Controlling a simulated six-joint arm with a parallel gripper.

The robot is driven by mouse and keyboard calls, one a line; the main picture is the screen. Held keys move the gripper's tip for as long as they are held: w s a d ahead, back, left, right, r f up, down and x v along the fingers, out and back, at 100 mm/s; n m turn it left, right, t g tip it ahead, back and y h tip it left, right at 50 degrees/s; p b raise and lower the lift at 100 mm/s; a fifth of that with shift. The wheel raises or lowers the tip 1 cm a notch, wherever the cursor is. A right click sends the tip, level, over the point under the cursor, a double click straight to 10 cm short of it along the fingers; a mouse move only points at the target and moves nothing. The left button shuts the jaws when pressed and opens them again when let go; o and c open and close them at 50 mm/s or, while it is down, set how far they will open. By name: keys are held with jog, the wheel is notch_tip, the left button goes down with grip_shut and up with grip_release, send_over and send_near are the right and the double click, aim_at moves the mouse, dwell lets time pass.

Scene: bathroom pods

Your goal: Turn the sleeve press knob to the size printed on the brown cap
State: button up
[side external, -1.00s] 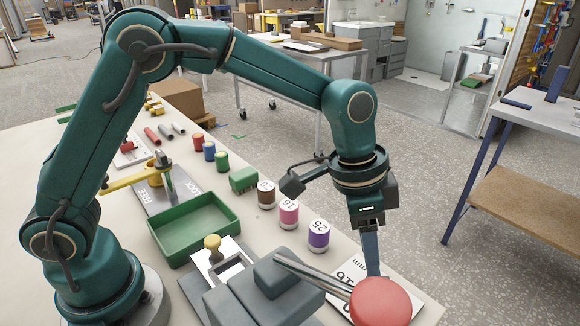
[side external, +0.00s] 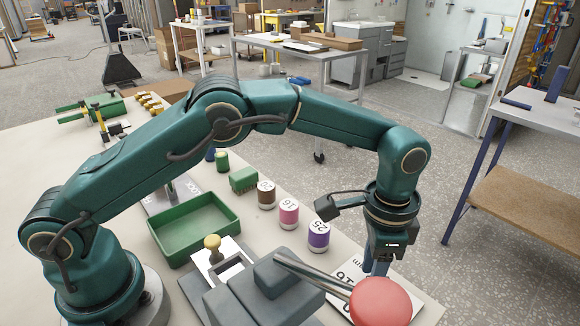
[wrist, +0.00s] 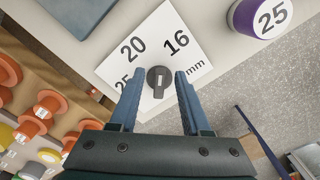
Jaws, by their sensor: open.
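The sleeve press knob (wrist: 157,77) is small and dark, on a white plate (wrist: 196,40) printed 20, 16, 25 and mm. The knob's narrow end points toward my gripper; which size it marks is not clear. My open, empty gripper (wrist: 157,74) has one finger on each side of the knob, apparently apart from it. In the side external view my gripper (side external: 378,268) is low over the plate (side external: 343,285), behind the red lever end, and the knob is hidden. The brown cap (side external: 266,197) stands upright on the bench; its white top carries a number too small to read surely.
The grey press (side external: 270,295) has a metal lever ending in a big red knob (side external: 382,302) close to my gripper. Pink (side external: 289,214) and purple (side external: 318,237) caps stand beside the brown one. A green tray (side external: 194,228) lies left.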

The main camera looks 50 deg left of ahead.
jog(key=shift+f, duration=0.25)
grip_shut()
jog(key=shift+d+n, duration=0.1)
jog(key=shift+n, duration=0.3)
jog(key=n, duration=0.3)
jog(key=shift+s+d+n, duration=0.1)
jog(key=shift+d+n, duration=0.1)
jog(key=shift+n, duration=0.1)
jog(key=shift+d+r+n, duration=0.1)
jog(key=shift+d+n, duration=0.1)
jog(key=shift+n, duration=2)
grip_release()
